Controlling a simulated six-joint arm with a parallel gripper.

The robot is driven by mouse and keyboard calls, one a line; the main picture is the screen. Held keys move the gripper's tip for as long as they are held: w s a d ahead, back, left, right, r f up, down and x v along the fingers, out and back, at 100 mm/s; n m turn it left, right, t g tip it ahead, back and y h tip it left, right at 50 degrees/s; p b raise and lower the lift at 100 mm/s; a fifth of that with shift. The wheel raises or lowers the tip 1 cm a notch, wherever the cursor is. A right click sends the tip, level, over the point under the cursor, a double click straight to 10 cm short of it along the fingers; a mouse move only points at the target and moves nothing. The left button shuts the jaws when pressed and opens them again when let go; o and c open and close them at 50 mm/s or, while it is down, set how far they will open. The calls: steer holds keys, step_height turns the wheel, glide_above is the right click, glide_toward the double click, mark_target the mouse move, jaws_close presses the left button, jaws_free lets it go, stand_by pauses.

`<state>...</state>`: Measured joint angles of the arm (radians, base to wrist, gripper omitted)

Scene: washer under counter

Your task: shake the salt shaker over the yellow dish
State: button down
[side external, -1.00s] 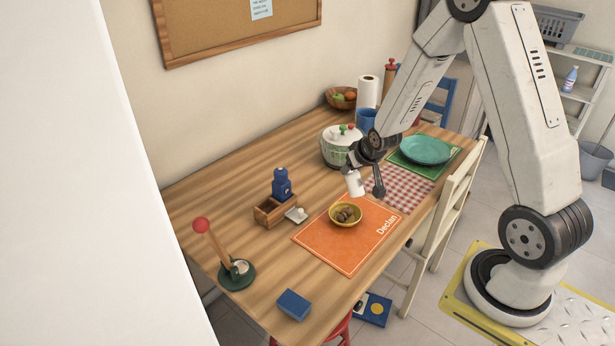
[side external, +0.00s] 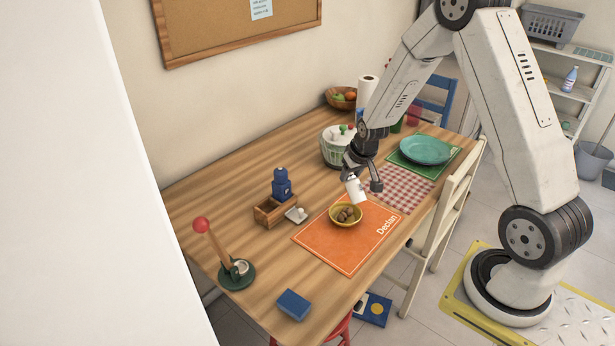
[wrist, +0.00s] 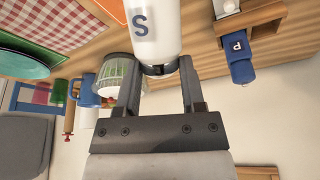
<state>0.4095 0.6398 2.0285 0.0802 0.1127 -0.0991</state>
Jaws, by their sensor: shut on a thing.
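My gripper (side external: 362,180) is shut on the white salt shaker (side external: 356,190). In the wrist view the shaker (wrist: 153,30), marked with a dark "S", sits between the two fingers (wrist: 160,75). In the side view it is tilted and held just above the yellow dish (side external: 346,221), over its far right rim. The dish holds several brown lumps and stands on an orange placemat (side external: 335,252) lettered "Declan". The dish cannot be made out in the wrist view.
A wooden box (side external: 268,213) with a blue "P" shaker (side external: 282,184) stands left of the mat. A green-and-white pot (side external: 336,152) stands behind my gripper. A teal plate (side external: 426,150) lies at the right. A red-knobbed stand (side external: 236,271) and blue block (side external: 293,304) are at front left.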

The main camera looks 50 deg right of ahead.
steer(key=shift+w+d+f+g+y, duration=0.15)
steer(key=shift+f+g+y, duration=0.25)
steer(key=shift+f+g, duration=0.55)
steer(key=shift+w+f+g+y, duration=0.1)
steer(key=shift+f+g+y, duration=0.3)
steer(key=shift+f+g, duration=0.5)
steer(key=shift+w+d+f+g+y, duration=0.15)
steer(key=shift+f+g+y, duration=0.2)
steer(key=shift+f+g, duration=0.5)
steer(key=shift+w+a+f+g+y, duration=0.1)
steer(key=shift+f+g+y, duration=0.3)
steer(key=shift+g, duration=0.7)
steer(key=shift+w+d+f+g+y, duration=0.15)
steer(key=shift+f+g+y, duration=0.25)
steer(key=shift+g, duration=0.4)
steer(key=shift+w+f+g+y, duration=0.1)
steer(key=shift+f+g+y, duration=0.25)
steer(key=shift+g, duration=0.45)
steer(key=shift+f, duration=0.1)
steer(key=shift+r, duration=0.2)
steer(key=shift+r, duration=0.4)
steer(key=shift+r, duration=0.15)
